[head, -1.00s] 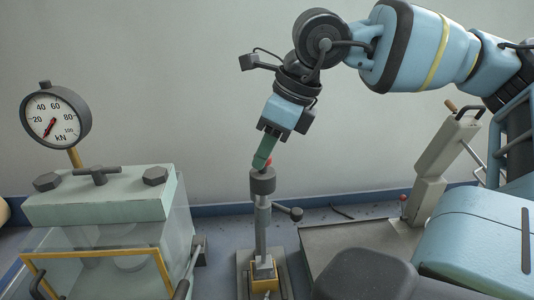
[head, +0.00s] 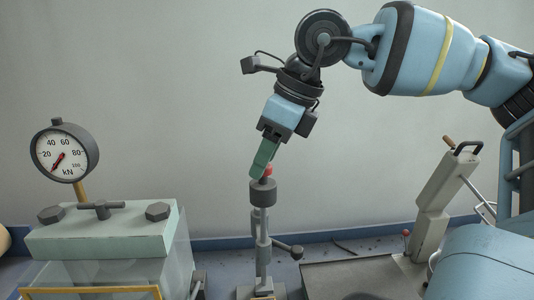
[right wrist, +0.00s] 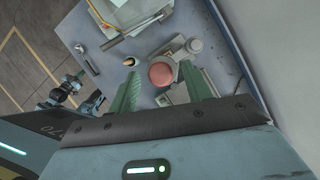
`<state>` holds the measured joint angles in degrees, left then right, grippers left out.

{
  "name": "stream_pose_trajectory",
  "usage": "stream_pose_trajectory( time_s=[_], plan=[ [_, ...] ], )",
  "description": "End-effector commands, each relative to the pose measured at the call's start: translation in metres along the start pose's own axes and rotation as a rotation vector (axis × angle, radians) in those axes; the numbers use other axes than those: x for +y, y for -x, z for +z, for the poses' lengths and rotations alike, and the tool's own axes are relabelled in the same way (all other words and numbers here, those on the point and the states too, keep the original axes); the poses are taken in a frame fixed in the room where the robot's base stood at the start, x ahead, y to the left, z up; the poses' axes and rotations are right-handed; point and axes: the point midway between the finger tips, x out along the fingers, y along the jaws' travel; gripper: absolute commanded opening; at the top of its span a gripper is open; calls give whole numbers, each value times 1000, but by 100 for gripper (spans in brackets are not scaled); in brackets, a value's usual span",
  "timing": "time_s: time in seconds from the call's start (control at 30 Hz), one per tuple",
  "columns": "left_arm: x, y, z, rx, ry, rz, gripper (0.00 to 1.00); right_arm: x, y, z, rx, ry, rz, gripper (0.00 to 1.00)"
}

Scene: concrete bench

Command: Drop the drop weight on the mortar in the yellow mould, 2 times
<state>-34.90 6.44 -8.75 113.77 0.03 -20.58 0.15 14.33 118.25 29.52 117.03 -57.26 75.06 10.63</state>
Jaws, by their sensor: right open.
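The drop weight, a dark grey cylinder (head: 263,192) with a red knob (head: 268,170) on top, is high on the upright guide rod (head: 262,225), well above the side clamp. My right gripper (head: 260,168) has its green fingers around the knob. In the right wrist view, the red knob (right wrist: 161,75) lies between the spread fingers of my right gripper (right wrist: 161,72), with a gap on each side.
A press with a kN dial gauge (head: 65,153) and pale green block (head: 105,230) stands at the left. A pale lever device (head: 447,185) stands at the right beside a grey plate (head: 350,277). A wall closes off the back.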

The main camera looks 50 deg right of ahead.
Motion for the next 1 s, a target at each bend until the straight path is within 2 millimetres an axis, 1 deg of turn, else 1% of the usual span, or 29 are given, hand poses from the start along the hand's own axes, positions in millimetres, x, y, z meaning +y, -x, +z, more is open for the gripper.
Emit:
stream_pose_trajectory(
  time_s=[0.07, 0.17, 0.27, 0.5, 0.6, 0.73, 1.0],
  plan=[
    [0, 0, 0, 0, -1, 0, 0, 0, 0, 0, 1, 0, 1, 49],
    [0, 0, 0, -1, -1, 0, 0, 0, 7, 0, 1, 0, 0, 49],
    [0, 0, 1, -1, -1, 0, 0, 0, 20, 0, -2, -1, -2, 49],
    [0, 0, 1, -2, -1, 0, 0, 0, 58, 0, -3, -1, -2, 49],
    [0, 0, 1, -2, -1, 0, 0, 0, 69, 0, -1, 0, -2, 49],
    [0, 0, 1, -1, -1, 0, 0, 0, 77, 0, -1, 0, 0, 49],
    [0, -1, 0, 0, -1, 0, 0, 0, 78, 0, 0, 0, 0, 49]
  ],
)
